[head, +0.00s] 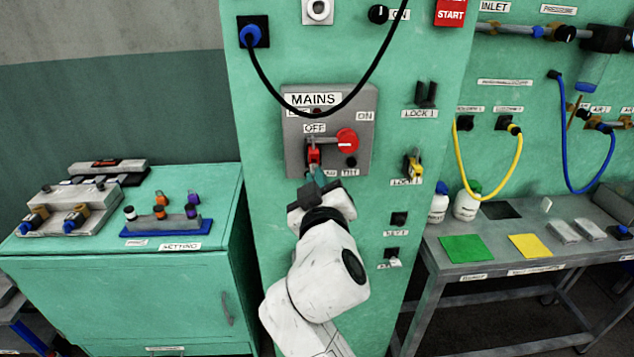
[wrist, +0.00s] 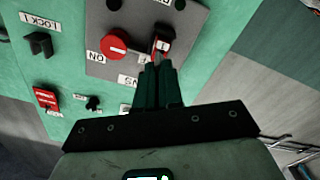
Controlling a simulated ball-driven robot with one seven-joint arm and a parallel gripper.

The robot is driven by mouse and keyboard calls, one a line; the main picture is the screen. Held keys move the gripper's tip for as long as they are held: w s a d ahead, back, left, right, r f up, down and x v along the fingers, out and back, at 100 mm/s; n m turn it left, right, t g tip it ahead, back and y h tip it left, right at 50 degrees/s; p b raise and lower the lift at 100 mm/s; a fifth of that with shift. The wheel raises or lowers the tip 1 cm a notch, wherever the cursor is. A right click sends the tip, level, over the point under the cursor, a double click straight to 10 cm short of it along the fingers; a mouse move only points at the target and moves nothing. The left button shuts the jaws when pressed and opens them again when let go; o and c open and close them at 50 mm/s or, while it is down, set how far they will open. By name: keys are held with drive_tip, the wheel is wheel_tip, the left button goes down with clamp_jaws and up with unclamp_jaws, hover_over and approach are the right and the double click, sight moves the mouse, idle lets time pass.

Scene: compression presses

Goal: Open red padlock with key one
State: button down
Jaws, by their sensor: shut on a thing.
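The red padlock (head: 314,157) hangs at the lower left of the MAINS switch panel (head: 360,105), below the OFF label. It also shows in the wrist view (wrist: 165,42), just beyond my fingertips. The red rotary handle (head: 346,139) is beside it and points toward the padlock. My gripper (head: 317,179) is right below the padlock, its teal fingers pointing up at it. In the wrist view its fingers are together, shut on a small thin thing, likely key one (wrist: 157,60), mostly hidden between them. I cannot tell how far it is in the padlock.
A yellow padlock (head: 411,165) hangs on a hook to the right of the panel. A black cable (head: 330,112) loops across the panel's top. A green cabinet (head: 130,290) stands left and a grey workbench (head: 480,270) right, with green and yellow mats on it.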

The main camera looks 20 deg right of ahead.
drive_tip(key=shift+b+x, duration=0.4)
drive_tip(key=shift+x, duration=0.9)
idle(0.6)
drive_tip(key=c, duration=1.2)
unclamp_jaws()
drive_tip(key=b+v, duration=0.2)
drive_tip(key=v, duration=0.8)
drive_tip(key=shift+s, duration=0.4)
drive_tip(key=shift+a, duration=0.1)
